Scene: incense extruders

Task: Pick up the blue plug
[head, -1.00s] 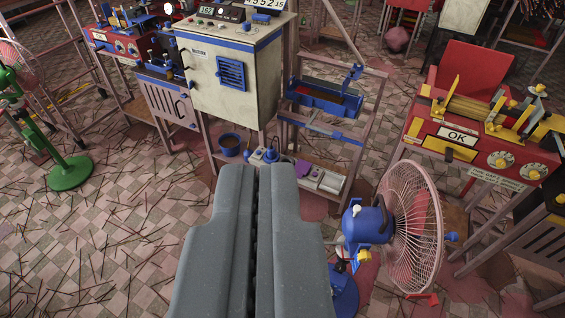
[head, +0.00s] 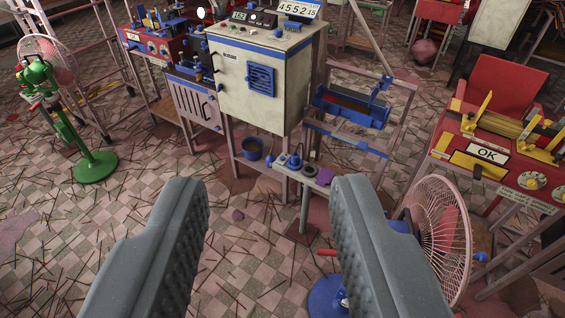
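My gripper (head: 270,184) is open and empty, its two grey fingers spread wide in the foreground. Between and beyond the fingertips, a low bench (head: 272,167) stands under the white cabinet. A small blue upright piece (head: 295,161) on this bench may be the blue plug, but it is too small to be sure. The gripper is well short of it and apart from it. The right finger hides part of the bench's right end.
A blue fan (head: 440,225) stands close on the right, partly behind the right finger. A green fan (head: 95,165) stands at left. The white cabinet (head: 245,85) and a red machine (head: 490,150) stand behind. Thin sticks litter the tiled floor (head: 215,245).

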